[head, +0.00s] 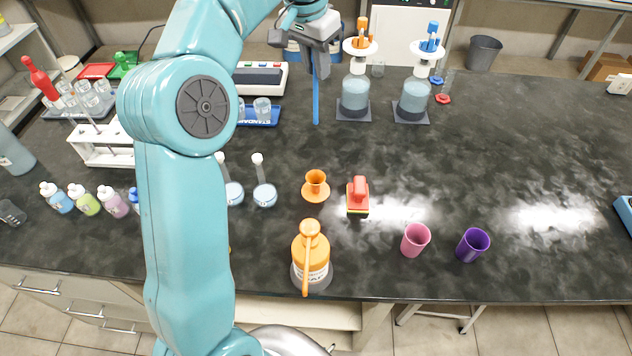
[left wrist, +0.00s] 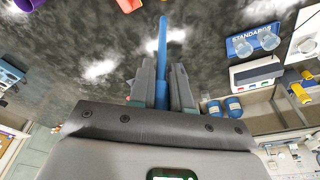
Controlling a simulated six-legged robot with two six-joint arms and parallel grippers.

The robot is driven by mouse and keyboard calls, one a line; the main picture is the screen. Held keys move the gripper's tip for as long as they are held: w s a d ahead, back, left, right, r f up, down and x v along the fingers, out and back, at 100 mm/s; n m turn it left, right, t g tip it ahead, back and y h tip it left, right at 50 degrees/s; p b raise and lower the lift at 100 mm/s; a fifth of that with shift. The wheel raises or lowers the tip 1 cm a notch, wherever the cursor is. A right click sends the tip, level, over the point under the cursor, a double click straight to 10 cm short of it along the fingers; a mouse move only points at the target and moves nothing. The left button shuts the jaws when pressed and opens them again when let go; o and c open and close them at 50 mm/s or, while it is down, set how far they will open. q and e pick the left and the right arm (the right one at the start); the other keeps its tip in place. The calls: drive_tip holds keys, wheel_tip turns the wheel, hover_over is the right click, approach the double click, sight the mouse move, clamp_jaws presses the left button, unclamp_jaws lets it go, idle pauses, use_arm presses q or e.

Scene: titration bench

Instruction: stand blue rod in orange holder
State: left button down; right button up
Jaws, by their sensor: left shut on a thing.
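The blue rod (head: 315,98) hangs upright below my left gripper (head: 316,62), over the back of the bench. The gripper is shut on its upper part. In the left wrist view the rod (left wrist: 162,50) stands out between the two fingers of my left gripper (left wrist: 161,75). The orange holder (head: 315,186) stands on the dark bench top in the middle, with a round base and an open flared top. It is nearer the front than the rod, and nothing is in it. My right gripper is not in view.
A red and yellow block (head: 358,197) stands right of the holder. An orange-capped bottle (head: 311,262) is in front of it. Two flasks (head: 264,194) stand to its left. Two blue bottles (head: 355,92) are near the rod's right. A pink cup (head: 415,240) and a purple cup (head: 472,245) stand front right.

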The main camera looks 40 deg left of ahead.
use_arm(q)
wheel_tip(320, 180, down, 20)
drive_tip(key=b, duration=0.1)
drive_tip(key=shift+s+r, duration=0.15)
drive_tip(key=shift+s, duration=0.3)
drive_tip(key=shift+w, duration=0.1)
